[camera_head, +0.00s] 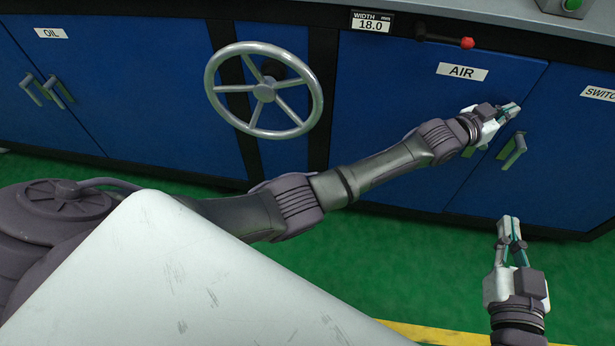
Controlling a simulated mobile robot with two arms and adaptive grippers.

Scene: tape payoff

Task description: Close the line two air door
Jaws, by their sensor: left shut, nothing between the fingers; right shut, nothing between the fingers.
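The air door (400,110) is a blue panel with a white AIR label (462,72) on the cabinet front, right of the handwheel. It looks flush or nearly flush with the cabinet; I cannot tell whether a small gap remains at its right edge. My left gripper (510,109) is shut and empty, in front of the door's right edge, and its arm crosses the door's lower part. I cannot tell if it touches the door. The air door's own handle is not clearly seen. My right gripper (509,228) is shut and empty, low in front of the cabinet.
A grey handwheel (263,91) stands out from the cabinet. The oil doors (110,80) are at left. The switch door (565,130) with its grey handle (513,151) is at right. A red-knobbed lever (467,43) sits above the air door. Green floor (400,250) is clear.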

